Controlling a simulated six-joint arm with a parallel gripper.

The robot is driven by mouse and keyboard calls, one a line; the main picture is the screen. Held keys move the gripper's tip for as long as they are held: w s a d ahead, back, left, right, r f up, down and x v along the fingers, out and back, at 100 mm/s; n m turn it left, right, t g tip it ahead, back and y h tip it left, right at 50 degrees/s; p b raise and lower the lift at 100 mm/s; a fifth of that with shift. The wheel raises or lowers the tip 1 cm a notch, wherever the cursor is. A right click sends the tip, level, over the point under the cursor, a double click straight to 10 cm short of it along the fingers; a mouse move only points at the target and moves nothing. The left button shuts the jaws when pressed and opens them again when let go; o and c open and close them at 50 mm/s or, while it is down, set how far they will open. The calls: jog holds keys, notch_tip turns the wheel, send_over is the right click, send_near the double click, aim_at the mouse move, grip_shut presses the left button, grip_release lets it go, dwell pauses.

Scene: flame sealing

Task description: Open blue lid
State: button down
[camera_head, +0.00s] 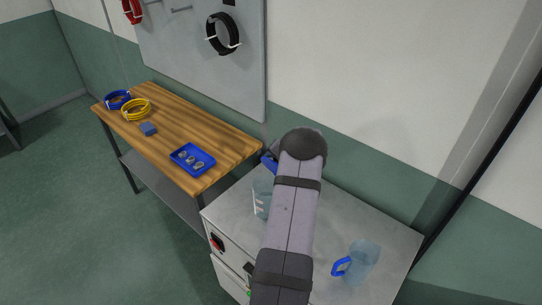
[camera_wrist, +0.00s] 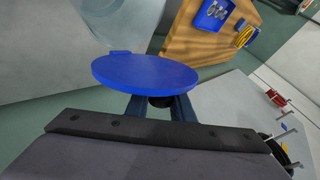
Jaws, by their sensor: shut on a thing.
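The blue lid (camera_wrist: 145,72) is a flat round disc in the wrist view, just beyond my gripper (camera_wrist: 160,108). It also shows as a small blue patch (camera_head: 269,162) beside the end of my arm in the head view. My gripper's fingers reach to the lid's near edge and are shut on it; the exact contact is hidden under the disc. A clear container (camera_head: 261,196) with white marks stands on the grey cabinet top, partly behind my arm. Whether the lid touches this container is hard to tell.
A clear jug (camera_head: 363,262) with a blue handle stands at the cabinet's right on the grey top (camera_head: 385,228). A wooden table (camera_head: 220,140) at the left holds a blue tray (camera_head: 181,151), a blue block (camera_head: 148,129) and yellow (camera_head: 136,109) and blue (camera_head: 117,98) coils. A pegboard rises behind.

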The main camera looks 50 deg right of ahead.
jog(key=shift+d+f+m+y, duration=0.15)
jog(key=shift+d+m+y, duration=0.25)
jog(key=shift+d+y, duration=0.3)
jog(key=shift+d+f+m+y, duration=0.15)
jog(key=shift+d+m+y, duration=0.3)
jog(key=shift+y, duration=0.35)
jog(key=c, duration=1.6)
grip_release()
jog(key=shift+s+b, duration=0.1)
jog(key=shift+b, duration=0.25)
jog(key=shift+b+v, duration=1.55)
jog(key=shift+v, duration=2.05)
jog(key=shift+d, duration=0.15)
